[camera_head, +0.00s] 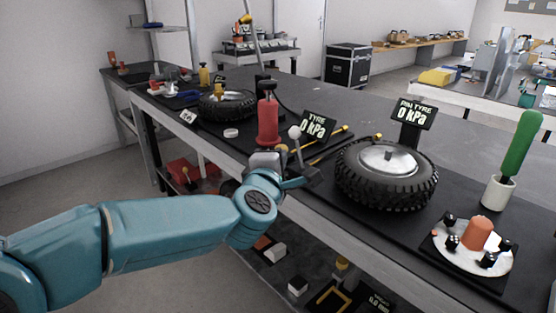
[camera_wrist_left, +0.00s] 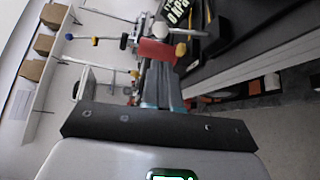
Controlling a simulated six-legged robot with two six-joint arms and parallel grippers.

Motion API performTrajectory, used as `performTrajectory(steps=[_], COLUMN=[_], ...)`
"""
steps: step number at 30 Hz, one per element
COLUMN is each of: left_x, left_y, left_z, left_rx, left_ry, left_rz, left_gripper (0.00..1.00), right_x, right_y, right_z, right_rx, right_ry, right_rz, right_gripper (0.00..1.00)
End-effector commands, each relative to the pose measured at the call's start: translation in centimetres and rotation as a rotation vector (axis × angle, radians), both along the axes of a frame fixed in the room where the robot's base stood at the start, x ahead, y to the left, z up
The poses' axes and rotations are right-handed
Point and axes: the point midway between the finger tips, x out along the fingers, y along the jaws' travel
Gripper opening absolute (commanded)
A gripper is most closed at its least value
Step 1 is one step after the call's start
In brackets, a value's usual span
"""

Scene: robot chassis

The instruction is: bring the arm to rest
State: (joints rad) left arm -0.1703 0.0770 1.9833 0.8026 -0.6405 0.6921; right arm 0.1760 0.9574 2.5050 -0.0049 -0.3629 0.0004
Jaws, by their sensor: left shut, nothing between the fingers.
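My left arm (camera_head: 160,230) is teal and reaches in from the left, in front of the bench edge. Its gripper (camera_head: 298,178) is at the bench's front edge, just below the red pump cylinder (camera_head: 268,120) in the picture. In the left wrist view the gripper (camera_wrist_left: 160,75) is shut, with nothing seen between its fingers. The red cylinder (camera_wrist_left: 155,50) shows just beyond the fingertips there. I cannot tell whether they touch. My right gripper is not in view.
A black tyre (camera_head: 387,195) on a pale rim lies right of the gripper. A green-handled tool (camera_head: 520,145) and a round plate with black knobs (camera_head: 470,250) are at the right. A lower shelf (camera_head: 262,262) holds small objects.

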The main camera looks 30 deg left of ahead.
Motion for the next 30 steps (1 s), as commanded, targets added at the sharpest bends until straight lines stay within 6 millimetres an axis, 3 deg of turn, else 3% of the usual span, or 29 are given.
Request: performTrajectory(steps=[20,23,26,30], left_x=[-0.6,0.5,1.5,0.6], left_y=[0.3,0.8,0.7,-0.5], left_z=[-0.6,-4.4,-11.6,-23.6], left_rx=[0.002,0.012,0.038,0.121], left_ry=[0.012,0.088,0.229,0.468], left_rz=[0.011,0.024,0.018,-0.069], left_gripper=[0.0,0.0,0.0,0.0], right_x=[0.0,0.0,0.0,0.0], right_y=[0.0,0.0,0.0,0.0], right_z=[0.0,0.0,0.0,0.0], right_rx=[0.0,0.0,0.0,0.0], right_ry=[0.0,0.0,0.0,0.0], right_rz=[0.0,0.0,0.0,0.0], right_gripper=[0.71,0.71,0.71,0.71])
